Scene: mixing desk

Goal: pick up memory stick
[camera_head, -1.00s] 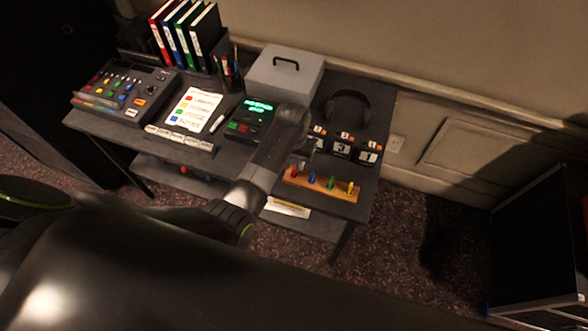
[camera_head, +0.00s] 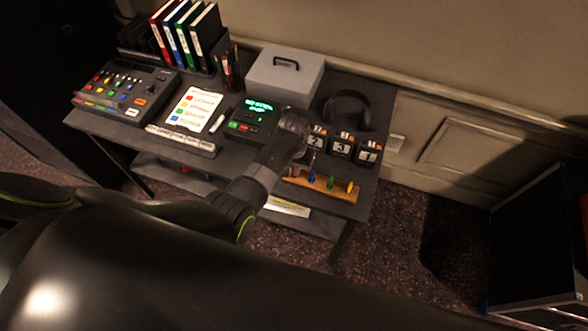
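Several small coloured sticks stand in a wooden holder (camera_head: 322,188) at the desk's front right: a red one (camera_head: 294,172), a blue one (camera_head: 312,179), a green one (camera_head: 331,182) and a yellow one (camera_head: 350,187). I take these for the memory sticks. My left gripper (camera_head: 311,157) is above and behind the holder's left half, near the red and blue sticks. It is small, dark and partly hidden by my wrist, so I cannot tell whether its fingers are open or touch a stick. My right gripper is not in view.
Number blocks (camera_head: 341,148) stand just behind the holder, with headphones (camera_head: 347,109) and a grey box (camera_head: 285,76) farther back. A device with a green display (camera_head: 258,108), a colour-coded sheet (camera_head: 194,108) and a mixer (camera_head: 124,93) lie to the left.

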